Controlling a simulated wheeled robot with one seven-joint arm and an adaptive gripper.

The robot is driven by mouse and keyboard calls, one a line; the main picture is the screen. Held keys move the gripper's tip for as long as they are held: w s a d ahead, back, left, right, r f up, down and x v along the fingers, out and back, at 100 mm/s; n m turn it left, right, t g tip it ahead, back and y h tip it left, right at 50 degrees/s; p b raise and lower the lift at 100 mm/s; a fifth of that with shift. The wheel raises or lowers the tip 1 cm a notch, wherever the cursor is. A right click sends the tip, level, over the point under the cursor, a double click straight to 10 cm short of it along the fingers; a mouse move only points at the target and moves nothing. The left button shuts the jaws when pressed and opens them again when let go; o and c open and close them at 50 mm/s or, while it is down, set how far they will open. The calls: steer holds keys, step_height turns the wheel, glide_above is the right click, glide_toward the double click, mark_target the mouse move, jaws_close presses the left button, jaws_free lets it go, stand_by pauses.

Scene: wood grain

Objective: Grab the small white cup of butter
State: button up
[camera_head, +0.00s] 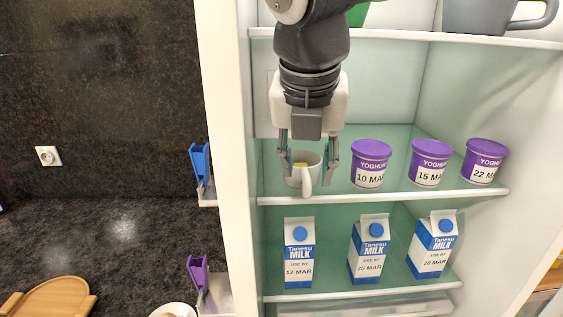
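The small white cup (312,180) stands on the middle shelf of the open fridge, at the left end. Something yellow, the butter (300,166), shows inside it. The cup's handle faces the front. My gripper (308,176) points down over the cup with its two fingers apart, one on the cup's left side and one on its right. The fingers are very close to the cup's sides; whether they touch it cannot be told.
Purple-lidded yoghurt tubs (371,164) stand right of the cup on the same shelf (400,192). Milk cartons (299,254) stand on the shelf below. A grey mug (487,15) sits on the top shelf. The fridge's left wall (236,130) is close to my gripper.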

mark_target(307, 185)
steer(key=shift+x, duration=3.1)
steer(key=shift+s, duration=0.1)
jaws_close()
